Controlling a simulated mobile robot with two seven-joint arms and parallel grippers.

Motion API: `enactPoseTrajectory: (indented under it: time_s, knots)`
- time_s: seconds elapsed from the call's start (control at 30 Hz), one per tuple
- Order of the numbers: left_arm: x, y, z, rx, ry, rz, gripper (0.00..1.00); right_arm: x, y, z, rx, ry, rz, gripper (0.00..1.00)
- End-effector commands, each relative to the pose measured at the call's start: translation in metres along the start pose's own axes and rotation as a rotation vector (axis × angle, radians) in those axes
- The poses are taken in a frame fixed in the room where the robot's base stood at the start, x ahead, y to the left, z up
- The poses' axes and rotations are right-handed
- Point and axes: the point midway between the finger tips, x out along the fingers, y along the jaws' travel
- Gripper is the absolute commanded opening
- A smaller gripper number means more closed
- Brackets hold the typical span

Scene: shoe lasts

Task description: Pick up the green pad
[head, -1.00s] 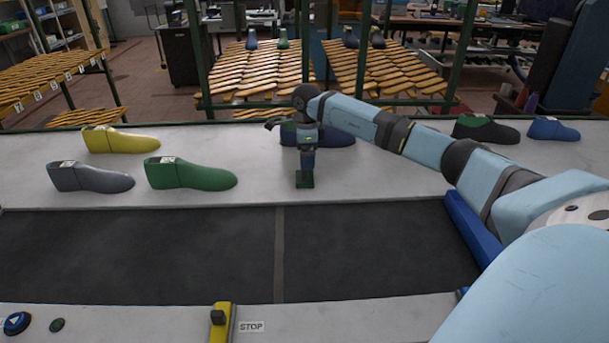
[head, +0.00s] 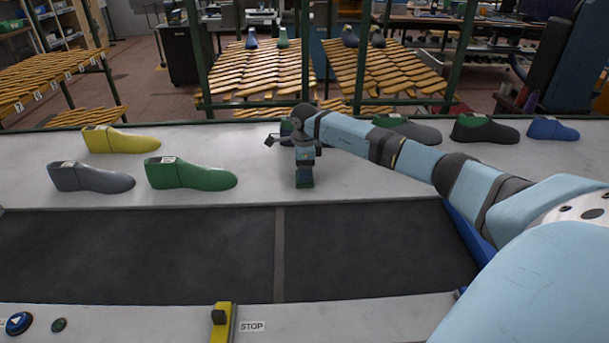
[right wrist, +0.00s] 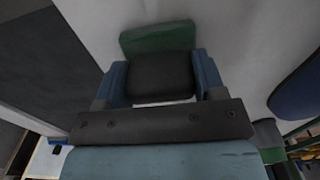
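The green pad (head: 305,184) stands upright on the pale work surface in the middle of the head view, mostly covered by my right gripper (head: 305,174). In the right wrist view the pad shows as a dark block with a green part (right wrist: 158,38) beyond it. My right gripper (right wrist: 160,78) points down, with one blue finger on each side of the dark block. I see no gap between the fingers and the block. The pad's foot appears to be on the surface. My left gripper is not in view.
Left of the pad lie a green last (head: 195,176), a grey last (head: 90,178) and a yellow last (head: 120,140). Behind my arm are a grey-green last (head: 410,130), a dark last (head: 485,130) and a blue last (head: 553,129). A dark belt (head: 140,250) runs in front.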

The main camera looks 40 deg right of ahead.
Motion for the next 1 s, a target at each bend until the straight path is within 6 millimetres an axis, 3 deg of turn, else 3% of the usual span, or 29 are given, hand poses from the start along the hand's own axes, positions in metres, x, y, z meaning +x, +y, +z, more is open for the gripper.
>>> enactPoseTrajectory:
  time_s: [0.27,0.47,0.67,1.0]
  knots:
    - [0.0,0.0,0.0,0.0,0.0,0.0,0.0,-0.002,0.0,0.0,0.0,0.0,-0.001,0.39]
    - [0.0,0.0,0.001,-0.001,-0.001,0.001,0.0,-0.018,-0.001,0.0,0.001,0.0,-0.002,0.39]
    - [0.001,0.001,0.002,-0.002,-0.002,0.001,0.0,-0.061,-0.001,0.0,0.0,-0.001,-0.005,0.39]
    - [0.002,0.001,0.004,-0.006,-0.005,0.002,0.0,-0.155,-0.001,0.001,0.0,-0.003,-0.004,0.39]
